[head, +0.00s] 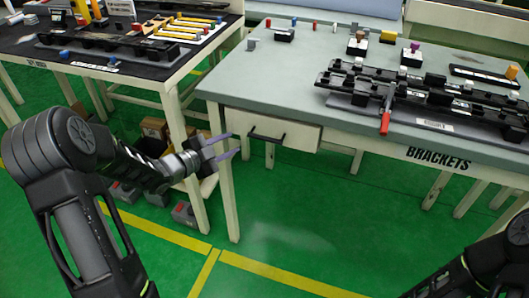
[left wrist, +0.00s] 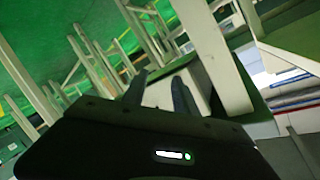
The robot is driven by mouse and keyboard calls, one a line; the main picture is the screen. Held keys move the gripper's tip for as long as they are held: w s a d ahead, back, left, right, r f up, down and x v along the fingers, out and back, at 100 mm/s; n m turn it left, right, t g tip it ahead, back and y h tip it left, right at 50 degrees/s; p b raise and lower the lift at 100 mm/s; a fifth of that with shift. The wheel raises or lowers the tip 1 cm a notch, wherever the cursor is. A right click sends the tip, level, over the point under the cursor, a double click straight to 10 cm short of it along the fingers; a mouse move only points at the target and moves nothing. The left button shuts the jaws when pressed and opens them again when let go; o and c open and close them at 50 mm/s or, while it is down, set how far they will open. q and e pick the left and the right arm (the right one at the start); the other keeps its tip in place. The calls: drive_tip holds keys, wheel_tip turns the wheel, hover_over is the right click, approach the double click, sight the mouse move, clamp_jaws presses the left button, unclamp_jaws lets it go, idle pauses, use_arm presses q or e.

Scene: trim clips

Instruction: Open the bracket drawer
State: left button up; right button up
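The bracket drawer (head: 290,130) is a white-fronted drawer under the left part of the grey-topped table marked BRACKETS. It looks shut, and its dark bar handle (head: 266,137) faces me. My left gripper (head: 232,145) is open and empty in the head view, a short way left of the handle and apart from it. In the left wrist view its two fingers (left wrist: 160,88) point towards a pale box-like surface that may be the drawer; the handle cannot be made out there. My right arm shows at the lower right of the head view, but its gripper is out of view.
The brackets table (head: 225,82) bears black trim parts, a red-handled tool (head: 386,122) and small coloured blocks. A table leg (head: 228,190) stands just below my left gripper. Another worktable (head: 100,67) is at left, with boxes beneath. Green floor is clear in front.

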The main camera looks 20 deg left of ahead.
sight(261, 139)
use_arm(q)
drive_tip(key=s+d+r+m+g+h, duration=0.2)
drive_tip(key=s+d+r+m+h, duration=0.2)
drive_tip(key=m, duration=0.8)
drive_tip(key=shift+d+r+m+g+h, duration=0.35)
drive_tip(key=shift+d+r+h, duration=0.5)
drive_tip(key=shift+h, duration=0.35)
drive_tip(key=x, duration=0.7)
drive_tip(key=shift+w+d+f, duration=0.1)
drive_tip(key=shift+w+d, duration=0.05)
drive_tip(key=shift+w, duration=0.15)
drive_tip(key=shift+c, duration=0.5)
clamp_jaws()
